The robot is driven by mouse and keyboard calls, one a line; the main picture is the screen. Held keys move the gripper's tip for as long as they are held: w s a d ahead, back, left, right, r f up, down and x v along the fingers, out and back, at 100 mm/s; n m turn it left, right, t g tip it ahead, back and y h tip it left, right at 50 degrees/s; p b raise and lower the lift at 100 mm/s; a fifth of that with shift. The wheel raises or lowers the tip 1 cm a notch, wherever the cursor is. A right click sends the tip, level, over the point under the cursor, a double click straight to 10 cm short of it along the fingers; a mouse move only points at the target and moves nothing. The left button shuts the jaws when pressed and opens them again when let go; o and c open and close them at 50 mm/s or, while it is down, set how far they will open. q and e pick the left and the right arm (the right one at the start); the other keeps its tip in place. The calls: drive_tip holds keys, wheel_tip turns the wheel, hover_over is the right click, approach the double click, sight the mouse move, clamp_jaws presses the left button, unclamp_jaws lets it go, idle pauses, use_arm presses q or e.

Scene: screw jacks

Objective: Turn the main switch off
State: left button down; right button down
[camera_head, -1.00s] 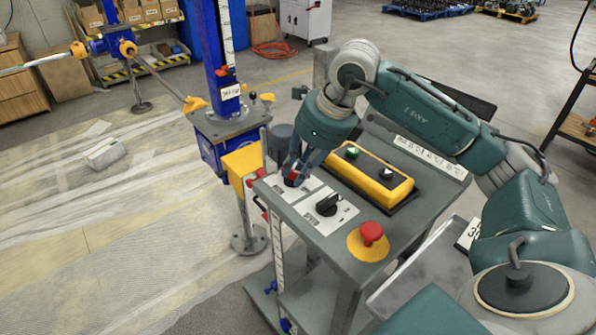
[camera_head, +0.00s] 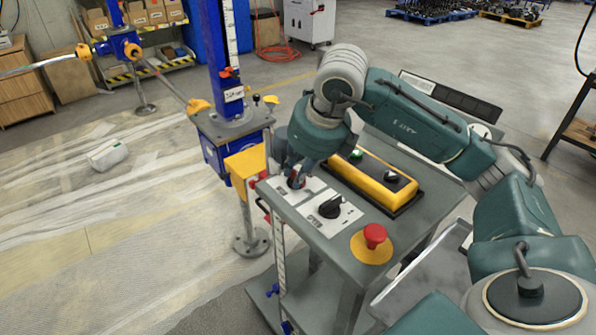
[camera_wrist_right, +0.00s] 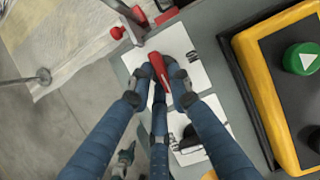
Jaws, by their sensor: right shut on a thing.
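The main switch is a red rotary handle (camera_wrist_right: 159,73) on a white plate at the far left corner of the control panel (camera_head: 330,236). In the right wrist view the handle stands between the fingers of my right gripper (camera_wrist_right: 160,85), which is shut on it. In the head view my right gripper (camera_head: 298,176) reaches down onto the switch, and its wrist hides part of it. A little red of the handle shows between the fingertips. My left gripper is not in view.
A black rotary knob (camera_head: 331,206) sits beside the switch. A red emergency button (camera_head: 374,235) on yellow is at the near corner. A yellow button box (camera_head: 370,178) lies behind. A blue screw jack column (camera_head: 227,70) stands to the left.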

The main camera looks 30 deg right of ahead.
drive_tip(key=shift+r, duration=0.1)
drive_tip(key=c, duration=1.6)
unclamp_jaws()
drive_tip(key=v, duration=1.2)
